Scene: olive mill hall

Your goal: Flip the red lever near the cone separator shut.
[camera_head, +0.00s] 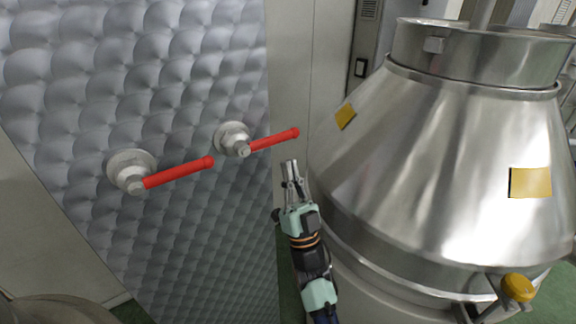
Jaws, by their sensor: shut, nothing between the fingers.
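Two red levers are mounted on a dimpled metal panel. The right red lever (272,140), nearer the cone separator, points right and slightly up from its round metal hub (233,139). The left red lever (178,173) points the same way from its own hub (131,172). The shiny steel cone separator (440,160) stands on the right. My gripper (290,166) is shut and empty. In the picture it is just below the tip of the right lever, with a small gap between them. I cannot tell their difference in depth.
The dimpled panel (60,130) fills the left side, and its right edge runs close to the right lever's tip. The cone's sloping wall is close to the right of my arm. A yellow knob (517,287) sticks out at the cone's lower right.

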